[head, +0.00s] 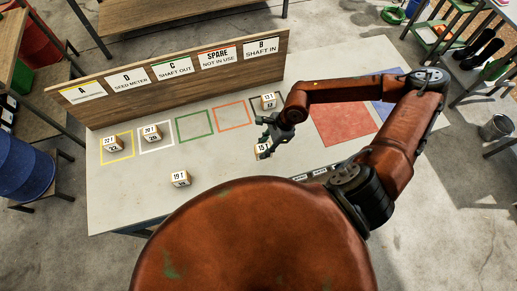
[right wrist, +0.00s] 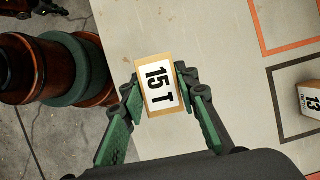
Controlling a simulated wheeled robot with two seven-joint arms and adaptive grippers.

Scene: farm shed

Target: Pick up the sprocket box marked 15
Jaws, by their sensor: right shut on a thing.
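The sprocket box marked 15 (head: 262,149) is a small cardboard box with a white label, near the front of the pale table (head: 240,190). In the right wrist view the box (right wrist: 159,85) reads "15 T" and sits between both fingers. My right gripper (head: 269,137) is shut on it; it also shows in the right wrist view (right wrist: 158,92). The gripper covers part of the box in the head view. I cannot tell whether the box touches the table.
A wooden sign board (head: 180,75) runs along the back. Green (head: 194,125) and orange (head: 232,116) squares are empty. A red mat (head: 342,122) lies at right.

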